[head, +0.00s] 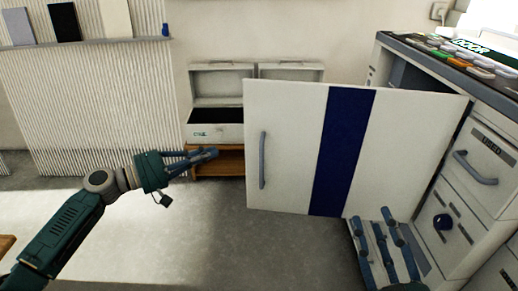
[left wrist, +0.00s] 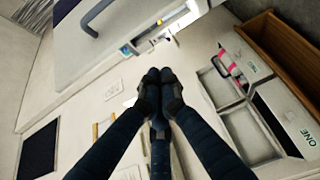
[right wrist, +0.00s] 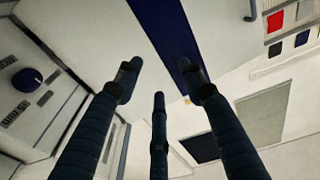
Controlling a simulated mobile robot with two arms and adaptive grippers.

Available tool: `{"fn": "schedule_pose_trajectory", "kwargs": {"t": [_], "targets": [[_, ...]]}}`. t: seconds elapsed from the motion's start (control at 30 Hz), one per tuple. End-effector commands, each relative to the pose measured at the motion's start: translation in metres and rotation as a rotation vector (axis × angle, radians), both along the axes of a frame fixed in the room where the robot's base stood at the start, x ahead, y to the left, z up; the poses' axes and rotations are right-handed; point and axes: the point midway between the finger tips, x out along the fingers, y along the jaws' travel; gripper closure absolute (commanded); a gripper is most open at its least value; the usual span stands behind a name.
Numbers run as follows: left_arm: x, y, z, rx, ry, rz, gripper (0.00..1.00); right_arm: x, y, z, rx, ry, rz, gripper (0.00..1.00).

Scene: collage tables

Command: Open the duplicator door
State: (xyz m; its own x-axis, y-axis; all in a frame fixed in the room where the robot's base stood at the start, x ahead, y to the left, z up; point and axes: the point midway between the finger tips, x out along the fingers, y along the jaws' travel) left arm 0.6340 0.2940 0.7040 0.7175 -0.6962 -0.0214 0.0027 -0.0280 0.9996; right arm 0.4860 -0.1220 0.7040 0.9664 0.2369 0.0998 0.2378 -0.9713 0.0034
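The duplicator (head: 436,215) is the pale cabinet at the right of the head view. Its white door (head: 285,110), with a dark blue stripe, stands swung out from the cabinet, with a dark opening behind its upper right. The door's grey handle (head: 263,160) is near its free left edge and also shows in the left wrist view (left wrist: 94,16). My left gripper (head: 212,153) is left of the handle, apart from it, with fingers together and empty. My right gripper (head: 388,228) is low before the door's hinge side. Its fingers are spread and empty in the right wrist view (right wrist: 163,82).
Pale boxes (head: 215,131) stand on a low wooden stand (head: 210,168) behind the door. A ribbed panel (head: 85,110) with a shelf is at the left. A drawer handle (head: 475,170) and dark knob (head: 443,222) protrude at the right. The floor at lower middle is clear.

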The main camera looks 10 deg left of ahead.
Motion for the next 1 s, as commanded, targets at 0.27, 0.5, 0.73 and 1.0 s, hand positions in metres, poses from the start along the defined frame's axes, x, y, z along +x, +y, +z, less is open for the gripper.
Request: {"fn": "schedule_pose_trajectory", "kwargs": {"t": [0.27,0.5,0.73,1.0], "targets": [[0.013,-0.011,0.011,-0.033,-0.004,-0.010,1.00,-0.004,0.001,0.020,0.018,-0.072,0.004,0.60],[0.046,-0.044,0.011,-0.032,-0.005,-0.010,1.00,-0.008,0.003,0.041,0.045,-0.169,0.010,0.60],[0.069,-0.068,0.009,-0.028,-0.002,-0.008,1.00,-0.014,0.004,0.060,0.068,-0.254,0.016,0.60],[0.037,-0.070,0.008,-0.027,0.000,-0.007,1.00,-0.021,0.004,0.077,0.091,-0.332,0.020,0.60]]}}
